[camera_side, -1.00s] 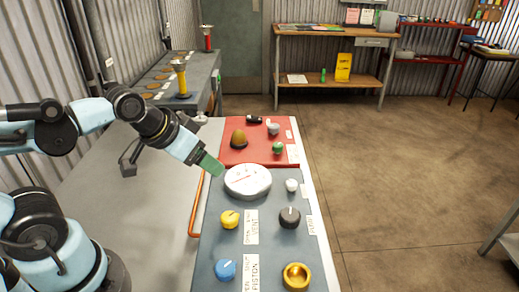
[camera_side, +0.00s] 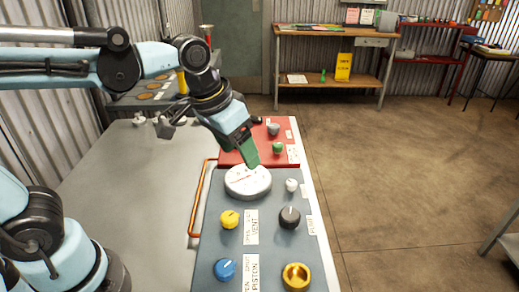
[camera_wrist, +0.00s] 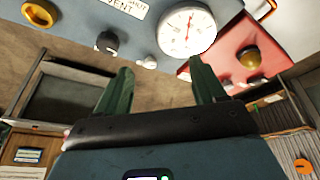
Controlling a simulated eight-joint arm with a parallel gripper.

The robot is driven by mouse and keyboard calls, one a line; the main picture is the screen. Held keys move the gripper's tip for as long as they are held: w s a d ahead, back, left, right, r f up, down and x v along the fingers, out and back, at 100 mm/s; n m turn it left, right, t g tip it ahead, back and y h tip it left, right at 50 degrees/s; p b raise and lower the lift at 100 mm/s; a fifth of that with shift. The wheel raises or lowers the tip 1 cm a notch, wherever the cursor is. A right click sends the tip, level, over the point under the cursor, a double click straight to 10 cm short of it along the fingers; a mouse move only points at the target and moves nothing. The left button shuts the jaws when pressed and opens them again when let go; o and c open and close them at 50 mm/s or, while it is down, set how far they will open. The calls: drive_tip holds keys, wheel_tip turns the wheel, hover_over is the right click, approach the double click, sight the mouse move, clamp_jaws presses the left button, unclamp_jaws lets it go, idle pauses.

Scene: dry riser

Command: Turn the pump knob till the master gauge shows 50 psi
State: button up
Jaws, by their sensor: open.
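The black pump knob (camera_side: 290,217) with its white pointer mark stands on the right of the blue-grey panel, beside a label. It also shows in the wrist view (camera_wrist: 107,42), beyond and left of my fingers. The round white gauge (camera_side: 247,181) sits at the panel's far end; in the wrist view its face (camera_wrist: 187,32) shows a red needle, but its figures are too small to read. My gripper (camera_side: 250,158) has green fingers and hangs just above the gauge's far side, apart from the knob. In the wrist view my gripper (camera_wrist: 160,75) is open and empty.
A yellow vent knob (camera_side: 229,218), a blue piston knob (camera_side: 225,269), a brass fitting (camera_side: 296,276) and a small white knob (camera_side: 291,185) share the panel. A red panel (camera_side: 292,152) lies behind. An orange pipe (camera_side: 198,200) runs along the left.

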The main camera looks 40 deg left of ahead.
sight(290, 214)
drive_tip(key=w+d+m+g, duration=0.1)
drive_tip(key=w+d+g, duration=0.25)
drive_tip(key=d, duration=0.75)
drive_tip(key=shift+g+y, duration=0.25)
drive_tip(key=shift+y, duration=0.15)
wheel_tip(290, 214, down, 11)
drive_tip(key=shift+s+f, duration=0.1)
drive_tip(key=c, duration=1.1)
drive_tip(key=shift+o, duration=0.2)
drive_tip(key=shift+m, duration=2.5)
drive_tip(key=o, duration=1.1)
drive_tip(key=shift+c, duration=0.2)
